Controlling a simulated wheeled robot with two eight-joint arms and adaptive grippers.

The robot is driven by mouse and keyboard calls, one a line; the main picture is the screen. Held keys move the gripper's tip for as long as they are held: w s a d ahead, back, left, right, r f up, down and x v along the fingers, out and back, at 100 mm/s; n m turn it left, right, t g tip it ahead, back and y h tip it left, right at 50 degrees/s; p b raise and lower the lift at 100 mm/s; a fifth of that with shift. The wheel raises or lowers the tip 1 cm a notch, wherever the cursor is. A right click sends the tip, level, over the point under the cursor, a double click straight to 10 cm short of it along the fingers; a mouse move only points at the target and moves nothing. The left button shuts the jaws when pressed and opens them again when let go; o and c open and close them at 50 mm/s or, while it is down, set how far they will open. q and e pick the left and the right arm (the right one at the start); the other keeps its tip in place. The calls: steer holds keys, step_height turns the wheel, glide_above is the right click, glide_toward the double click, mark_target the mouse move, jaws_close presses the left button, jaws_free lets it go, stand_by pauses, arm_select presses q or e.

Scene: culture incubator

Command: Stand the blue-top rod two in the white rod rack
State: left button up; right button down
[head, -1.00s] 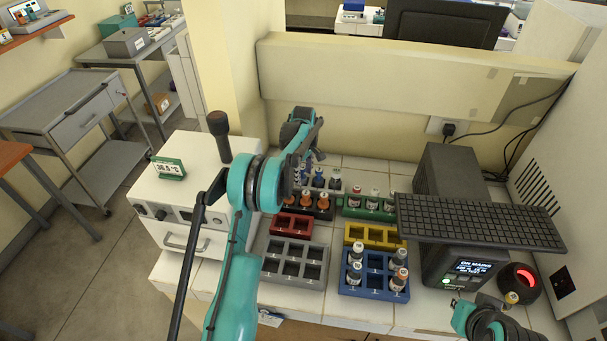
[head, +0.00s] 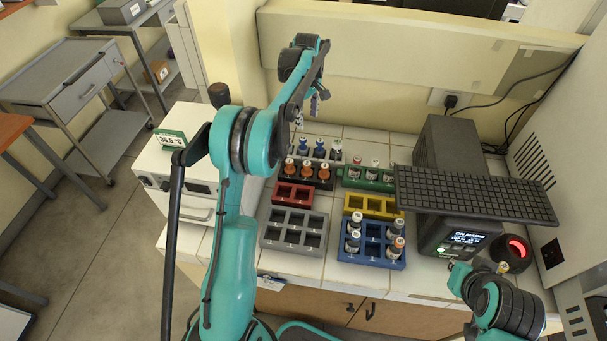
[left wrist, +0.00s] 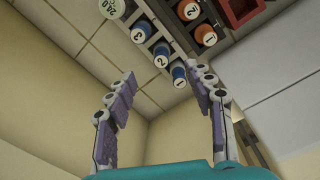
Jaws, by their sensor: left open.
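Three rods stand in a row in a pale rack (head: 329,159) at the back of the bench. In the head view these are a first blue-top rod (head: 303,145), a second blue-top rod (head: 320,146) and a third, paler rod (head: 337,150). In the left wrist view the blue top marked 2 (left wrist: 161,53) sits between tops marked 1 (left wrist: 179,73) and 3 (left wrist: 139,33). My left gripper (head: 312,105) is open and empty, above and behind this row; its fingers (left wrist: 160,76) are apart from the rods. My right gripper (head: 458,270) is low at the right; its jaws are unclear.
Orange-top rods (head: 306,168) stand in a dark rack in front. A green rack (head: 368,184), red rack (head: 293,194), yellow rack (head: 373,206), grey rack (head: 293,229) and blue rack (head: 371,255) fill the bench middle. A dark grid shelf (head: 475,196) overhangs the right.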

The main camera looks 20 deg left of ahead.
arm_select(q)
steer(key=s+d+r+m+t, duration=0.2)
steer(key=s+d+r+m, duration=0.25)
steer(key=s, duration=0.35)
steer(key=s+d+r+m+t, duration=0.1)
steer(key=s+d+r+m, duration=0.25)
steer(key=s+r, duration=0.3)
steer(key=s+d+f+m+t, duration=0.1)
steer(key=s+d+f+m, duration=0.1)
steer(key=s, duration=0.4)
steer(key=s+d+f+m+t, duration=0.1)
steer(key=s+d+f+m, duration=0.1)
steer(key=s, duration=0.5)
steer(key=s+d+f+m+t, duration=0.1)
steer(key=s+d+f+m, duration=0.1)
steer(key=s, duration=0.5)
steer(key=shift+d+f+m+t, duration=0.3)
steer(key=shift+m+t, duration=0.1)
steer(key=shift+m, duration=0.2)
steer(key=shift+s, duration=0.15)
